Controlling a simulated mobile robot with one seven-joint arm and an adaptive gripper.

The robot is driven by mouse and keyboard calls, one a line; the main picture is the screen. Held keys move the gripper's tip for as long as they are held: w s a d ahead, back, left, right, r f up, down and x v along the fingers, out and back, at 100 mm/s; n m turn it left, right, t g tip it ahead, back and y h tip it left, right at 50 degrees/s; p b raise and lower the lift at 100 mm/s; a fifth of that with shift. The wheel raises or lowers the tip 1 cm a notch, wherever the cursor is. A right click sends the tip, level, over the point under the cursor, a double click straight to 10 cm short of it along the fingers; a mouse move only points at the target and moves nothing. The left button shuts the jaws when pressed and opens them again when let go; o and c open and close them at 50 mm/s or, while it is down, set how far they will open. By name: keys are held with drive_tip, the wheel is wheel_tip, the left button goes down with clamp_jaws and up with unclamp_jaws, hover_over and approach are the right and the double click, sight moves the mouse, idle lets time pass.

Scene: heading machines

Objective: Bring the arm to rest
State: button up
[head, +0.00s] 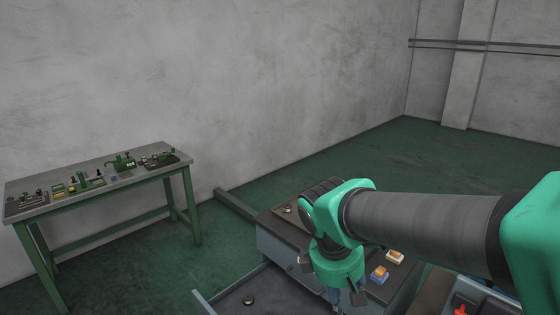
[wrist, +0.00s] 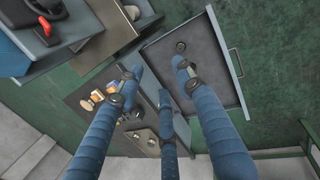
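My arm (head: 420,220), with green joints and a dark grey link, reaches in from the right in the head view and bends down over a grey cabinet (head: 275,240). My gripper (wrist: 160,75) shows in the wrist view as blue fingers spread apart, with nothing held between them. The fingers hang above the cabinet and an open drawer (wrist: 205,85). In the head view the gripper is mostly hidden behind the wrist and cut off by the lower edge.
A small dark round part (wrist: 181,46) lies in the drawer. Orange-and-white blocks (head: 379,275) sit on the cabinet top. A green-legged bench (head: 120,180) with several fixtures stands at the left wall. A red part (wrist: 48,30) is on a machine. Floor behind is clear.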

drive_tip(key=s+d+r+m+t+y, duration=0.1)
drive_tip(key=s+d+r+m+t, duration=0.1)
drive_tip(key=s+m, duration=0.3)
drive_tip(key=s+d+r+m+t+y, duration=0.1)
drive_tip(key=s+d+r+m+t, duration=0.1)
drive_tip(key=s+m, duration=0.4)
drive_tip(key=s+d+r, duration=0.1)
drive_tip(key=s+d, duration=0.1)
drive_tip(key=shift+s+d+r+y, duration=0.3)
drive_tip(key=shift+r+y, duration=0.1)
